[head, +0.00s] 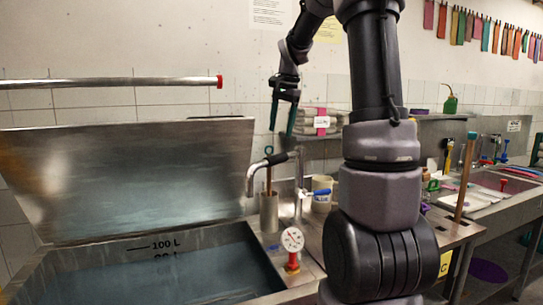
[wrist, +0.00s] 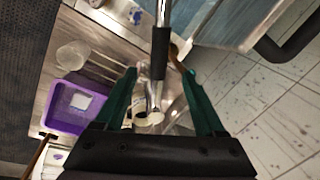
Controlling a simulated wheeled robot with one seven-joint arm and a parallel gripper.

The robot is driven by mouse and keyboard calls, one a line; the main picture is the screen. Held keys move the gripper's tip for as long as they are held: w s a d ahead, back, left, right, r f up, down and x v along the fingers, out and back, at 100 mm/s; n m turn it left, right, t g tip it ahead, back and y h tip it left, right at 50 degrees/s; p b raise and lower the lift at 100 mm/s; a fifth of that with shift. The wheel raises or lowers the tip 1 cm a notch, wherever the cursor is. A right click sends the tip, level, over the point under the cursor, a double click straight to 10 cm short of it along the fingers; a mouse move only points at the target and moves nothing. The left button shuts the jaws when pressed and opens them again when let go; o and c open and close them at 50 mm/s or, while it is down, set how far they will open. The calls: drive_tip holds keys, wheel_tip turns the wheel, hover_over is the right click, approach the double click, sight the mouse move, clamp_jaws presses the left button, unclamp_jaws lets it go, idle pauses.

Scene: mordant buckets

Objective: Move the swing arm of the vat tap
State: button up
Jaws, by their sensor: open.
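The vat tap's swing arm is a bent metal tube with a black sleeve (head: 270,161); its spout end (head: 250,182) turns down at the left, beside the vat. Its upright post (head: 298,180) has a blue lever (head: 317,192). My gripper (head: 284,130) hangs above the swing arm with its teal fingers pointing down, apart from it. In the wrist view my gripper (wrist: 160,72) is open and empty, and the black sleeve (wrist: 160,55) lines up between the fingertips, beyond them. The tap's lower part is partly hidden there.
The steel vat (head: 190,258) with its raised lid (head: 130,175) fills the left. A horizontal bar (head: 110,83) is above the lid. A purple tray (wrist: 72,108) is on the counter.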

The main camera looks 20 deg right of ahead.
drive_tip(key=f, duration=0.3)
drive_tip(key=w+f, duration=0.1)
drive_tip(key=f, duration=0.2)
drive_tip(key=a+f, duration=0.1)
drive_tip(key=f, duration=0.3)
drive_tip(key=shift+w, duration=0.35)
clamp_jaws()
idle(0.9)
